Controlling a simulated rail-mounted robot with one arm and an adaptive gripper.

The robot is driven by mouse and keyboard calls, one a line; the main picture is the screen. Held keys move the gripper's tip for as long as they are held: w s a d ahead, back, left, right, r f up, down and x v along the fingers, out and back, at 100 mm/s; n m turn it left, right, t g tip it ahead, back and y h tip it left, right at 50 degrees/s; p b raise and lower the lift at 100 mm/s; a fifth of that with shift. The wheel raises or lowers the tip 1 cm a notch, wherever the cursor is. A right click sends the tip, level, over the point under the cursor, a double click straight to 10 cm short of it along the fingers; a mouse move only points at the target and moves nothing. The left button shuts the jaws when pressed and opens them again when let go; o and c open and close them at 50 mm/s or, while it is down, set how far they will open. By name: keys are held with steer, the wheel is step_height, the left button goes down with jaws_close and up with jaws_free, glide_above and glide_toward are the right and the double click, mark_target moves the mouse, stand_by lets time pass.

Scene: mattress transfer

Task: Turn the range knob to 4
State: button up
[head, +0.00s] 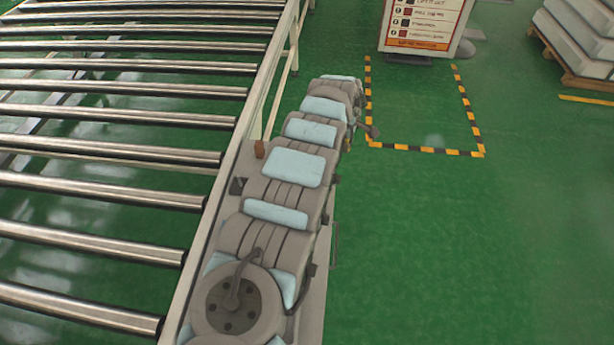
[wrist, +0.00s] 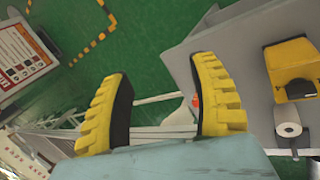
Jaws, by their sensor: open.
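My gripper (wrist: 160,68) shows in the wrist view as two yellow ridged fingers with dark inner pads. The fingers are spread apart with nothing held between them. A grey panel or housing (wrist: 240,55) is behind and to the right of the right finger. On it are a yellow box (wrist: 291,66) and a small grey round cylinder (wrist: 288,129), both right of the fingers. A small orange-red piece (wrist: 195,100) shows beside the right finger. I cannot tell which of these, if any, is the range knob, and no number markings are readable. The gripper cannot be made out in the head view.
A roller conveyor (head: 110,112) runs along the left of my arm. A sign board (head: 428,22) stands at the back, near a yellow-black floor marking (head: 428,149). Stacked pale blocks on a wooden pallet (head: 575,78) are at the far right. The green floor on the right is clear.

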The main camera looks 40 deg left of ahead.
steer(key=s+a+r+n+g+h, duration=0.15)
steer(key=s+r, duration=0.25)
steer(key=s, duration=0.4)
steer(key=s+a+r+n+g, duration=0.2)
steer(key=s+r+g, duration=0.15)
steer(key=s, duration=0.35)
steer(key=shift+s+d+f+b, duration=0.1)
steer(key=shift+f+b, duration=0.35)
steer(key=shift+f, duration=3.7)
steer(key=shift+s+d+f+b, duration=0.1)
steer(key=shift+f+b, duration=0.35)
steer(key=shift+f, duration=3.7)
jaws_close()
